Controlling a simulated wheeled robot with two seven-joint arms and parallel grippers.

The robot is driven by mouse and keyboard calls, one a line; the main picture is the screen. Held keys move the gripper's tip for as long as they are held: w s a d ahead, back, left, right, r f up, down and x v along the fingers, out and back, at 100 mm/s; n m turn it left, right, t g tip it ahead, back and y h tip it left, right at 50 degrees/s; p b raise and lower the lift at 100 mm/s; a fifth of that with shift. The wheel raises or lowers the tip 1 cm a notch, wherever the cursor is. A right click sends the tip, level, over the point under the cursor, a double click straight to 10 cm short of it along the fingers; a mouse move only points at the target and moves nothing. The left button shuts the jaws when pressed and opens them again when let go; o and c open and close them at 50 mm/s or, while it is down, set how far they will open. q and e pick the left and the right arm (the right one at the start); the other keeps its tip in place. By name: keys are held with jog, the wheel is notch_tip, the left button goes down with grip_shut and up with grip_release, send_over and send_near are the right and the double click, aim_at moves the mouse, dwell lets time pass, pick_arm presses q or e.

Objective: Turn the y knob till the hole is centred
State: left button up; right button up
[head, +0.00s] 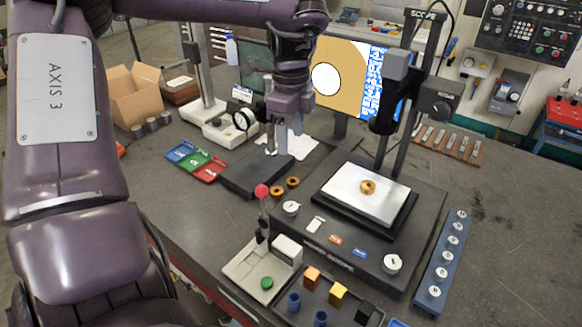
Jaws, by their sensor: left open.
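A scope (397,90) stands on a dark base, with a pale stage plate (345,196) under it. A small brass part with a hole (368,187) lies on the plate. Two pale round knobs are on the base, one at the front left (291,208) and one at the front right (392,263); their labels are too small to read, so I cannot tell which is y. The screen (350,60) behind shows a white round hole in an orange field, left of the screen's middle. My left gripper (278,146) is open, pointing down left of the stage, apart from both knobs. My right gripper is not seen.
A dark block (250,178) lies below my left gripper, near coloured trays (195,161) and brass rings (285,187). A red-tipped lever (262,191) stands upright left of the left knob. A blue rack (440,262) is at the right.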

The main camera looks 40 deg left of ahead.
pick_arm(q)
jog(key=b, duration=0.4)
send_over(290, 206)
notch_tip(290, 206, down, 5)
notch_tip(290, 206, down, 8)
jog(key=b, duration=0.7)
jog(key=shift+d+f+b, duration=0.15)
jog(key=shift+f+b, duration=0.05)
jog(key=shift+b, duration=0.2)
jog(key=shift+f+b, duration=0.3)
jog(key=shift+b, duration=0.05)
jog(key=shift+w+f, duration=0.1)
jog(key=shift+f, duration=0.65)
notch_tip(290, 206, down, 6)
jog(key=shift+f+p, duration=0.25)
jog(key=shift+p, duration=0.35)
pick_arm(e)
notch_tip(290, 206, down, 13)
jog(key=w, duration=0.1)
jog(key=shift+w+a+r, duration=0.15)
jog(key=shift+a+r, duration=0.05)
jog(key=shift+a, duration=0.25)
